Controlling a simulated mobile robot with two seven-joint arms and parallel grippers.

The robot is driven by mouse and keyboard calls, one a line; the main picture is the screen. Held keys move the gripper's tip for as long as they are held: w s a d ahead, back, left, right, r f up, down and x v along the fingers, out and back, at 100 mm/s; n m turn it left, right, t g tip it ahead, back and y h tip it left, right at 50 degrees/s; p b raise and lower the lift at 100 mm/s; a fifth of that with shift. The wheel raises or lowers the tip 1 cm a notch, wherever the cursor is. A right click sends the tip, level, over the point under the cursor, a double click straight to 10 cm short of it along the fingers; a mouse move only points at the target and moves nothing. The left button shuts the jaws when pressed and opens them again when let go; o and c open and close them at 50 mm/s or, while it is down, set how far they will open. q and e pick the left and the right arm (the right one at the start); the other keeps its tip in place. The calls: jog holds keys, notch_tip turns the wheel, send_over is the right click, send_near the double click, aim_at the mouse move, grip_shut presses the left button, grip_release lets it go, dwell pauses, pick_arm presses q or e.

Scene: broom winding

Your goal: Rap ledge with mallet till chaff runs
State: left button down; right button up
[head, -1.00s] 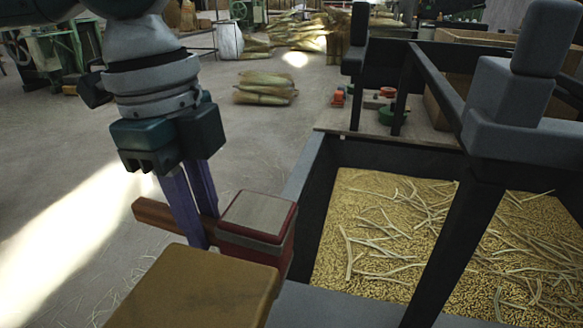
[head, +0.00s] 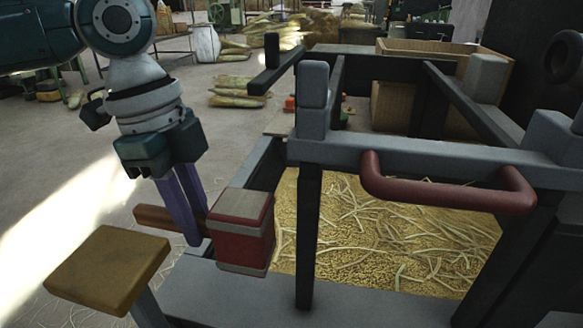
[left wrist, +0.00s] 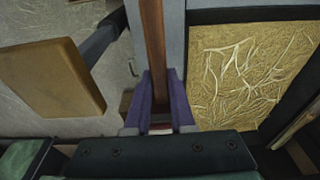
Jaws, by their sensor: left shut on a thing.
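The mallet has a red head with grey bands (head: 243,235) and a brown wooden handle (head: 153,217). My left gripper (head: 190,215) is shut on the handle close to the head. In the left wrist view the handle (left wrist: 153,40) runs up from between my purple fingers (left wrist: 160,100); the head is mostly hidden there. The mallet head is by the near left corner of the bin, beside its grey ledge (head: 235,298); I cannot tell if they touch. Pale chaff stalks (head: 400,235) lie on yellow grain inside the bin. My right gripper is not in view.
A tan padded block (head: 105,268) stands left of the mallet, also in the left wrist view (left wrist: 45,78). A dark post (head: 308,240) and a grey rail with a red handle (head: 445,200) cross above the bin. Open floor lies left.

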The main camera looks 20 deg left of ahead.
pick_arm(q)
jog(key=shift+f, duration=0.15)
notch_tip(320, 180, down, 8)
jog(key=b, duration=0.4)
jog(key=shift+f, duration=0.45)
notch_tip(320, 180, up, 4)
jog(key=p, duration=0.4)
jog(key=shift+f, duration=0.3)
dwell(0.4)
